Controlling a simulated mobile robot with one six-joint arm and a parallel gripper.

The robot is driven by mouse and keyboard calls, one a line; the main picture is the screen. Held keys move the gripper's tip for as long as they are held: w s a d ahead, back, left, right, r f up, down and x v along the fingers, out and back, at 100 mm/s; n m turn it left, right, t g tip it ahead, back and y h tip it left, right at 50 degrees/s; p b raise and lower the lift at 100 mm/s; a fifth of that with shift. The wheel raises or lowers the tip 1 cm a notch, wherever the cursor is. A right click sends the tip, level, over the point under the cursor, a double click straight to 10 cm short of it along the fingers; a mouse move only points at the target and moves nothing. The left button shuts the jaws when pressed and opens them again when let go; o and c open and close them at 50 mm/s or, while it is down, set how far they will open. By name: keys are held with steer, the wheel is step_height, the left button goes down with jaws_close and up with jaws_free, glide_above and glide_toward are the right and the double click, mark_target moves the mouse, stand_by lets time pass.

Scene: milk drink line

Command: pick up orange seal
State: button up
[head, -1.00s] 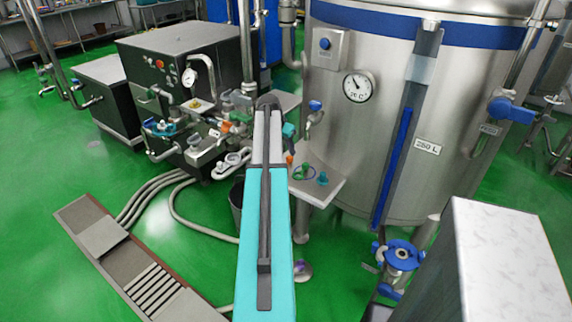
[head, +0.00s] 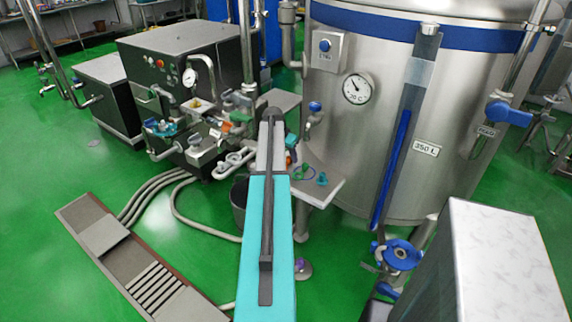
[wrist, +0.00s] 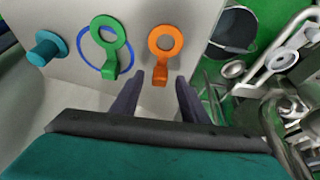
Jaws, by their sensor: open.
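The orange seal (wrist: 164,58) lies on a pale grey shelf (wrist: 70,12) in the wrist view, a ring with a short tab pointing toward me. My gripper (wrist: 160,77) is open and empty, its two dark fingers reaching toward the shelf. In the picture the fingertips are on either side of the tab; I cannot tell how high they are above it. In the head view my arm hides the orange seal.
Left of the orange seal lie a green seal (wrist: 122,42), a blue ring (wrist: 84,46) around part of it, and a teal plug (wrist: 47,48). A dark bucket (wrist: 234,30) is below the shelf's right edge. A large steel tank (head: 380,150) stands behind the shelf.

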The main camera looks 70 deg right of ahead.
mark_target(288, 158)
stand_by(0.3)
jaws_close()
steer(key=shift+r, duration=0.1)
steer(key=shift+r+b, duration=0.65)
steer(key=shift+r, duration=0.75)
steer(key=shift+a+r, duration=0.2)
steer(key=shift+r, duration=0.05)
steer(key=s+a+b, duration=0.1)
steer(key=s+a, duration=0.1)
steer(key=a, duration=0.5)
steer(key=s+a+r+b, duration=0.1)
steer(key=s+a+b, duration=0.1)
steer(key=a, duration=0.6)
steer(key=shift+s+r, duration=0.25)
steer(key=shift+s, duration=0.1)
